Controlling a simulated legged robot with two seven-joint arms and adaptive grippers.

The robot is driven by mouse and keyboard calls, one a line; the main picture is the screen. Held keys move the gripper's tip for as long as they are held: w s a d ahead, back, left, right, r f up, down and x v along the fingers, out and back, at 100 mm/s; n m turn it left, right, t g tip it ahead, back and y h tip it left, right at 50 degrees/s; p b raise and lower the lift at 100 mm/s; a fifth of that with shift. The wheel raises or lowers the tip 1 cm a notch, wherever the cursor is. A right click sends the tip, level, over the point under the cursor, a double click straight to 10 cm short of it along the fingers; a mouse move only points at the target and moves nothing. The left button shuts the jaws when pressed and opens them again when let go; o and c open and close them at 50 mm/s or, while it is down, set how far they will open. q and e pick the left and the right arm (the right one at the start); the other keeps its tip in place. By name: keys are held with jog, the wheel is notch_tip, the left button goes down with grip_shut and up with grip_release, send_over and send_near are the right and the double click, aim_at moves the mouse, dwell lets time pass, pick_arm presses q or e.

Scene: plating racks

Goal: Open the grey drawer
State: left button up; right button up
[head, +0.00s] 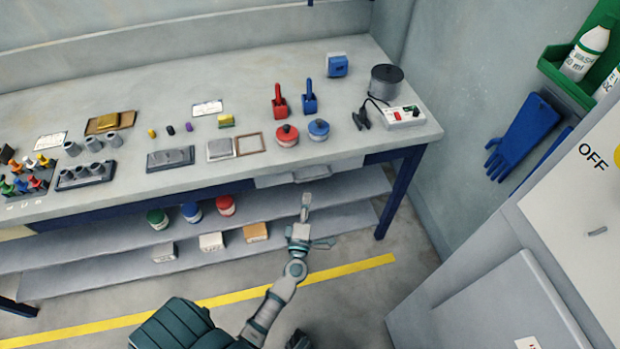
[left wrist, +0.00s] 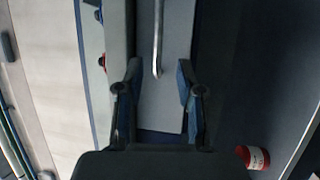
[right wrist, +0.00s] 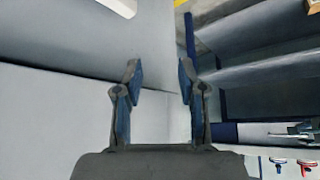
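The grey drawer (head: 275,181) hangs under the right part of the bench top and looks shut. Its bar handle (head: 312,175) is on the front. My left gripper (head: 305,208) is in front of and below the handle, apart from it. In the left wrist view the drawer front (left wrist: 172,95) and the metal handle (left wrist: 157,45) lie ahead between the two spread fingers (left wrist: 160,75). The left gripper is open and empty. My right gripper (right wrist: 160,75) is open and empty in the right wrist view, facing pale grey surfaces.
The workbench (head: 180,110) carries red and blue tools, a power strip (head: 402,116) and several trays. A lower shelf (head: 110,262) holds jars and small boxes. A blue bench leg (head: 400,195) stands right of the drawer. A grey cabinet (head: 510,300) fills the lower right.

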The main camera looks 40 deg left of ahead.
aim_at(312, 178)
pick_arm(q)
jog(key=shift+x, duration=4.3)
jog(key=shift+d, duration=0.15)
jog(key=c, duration=0.5)
jog(key=shift+d, duration=0.15)
grip_shut()
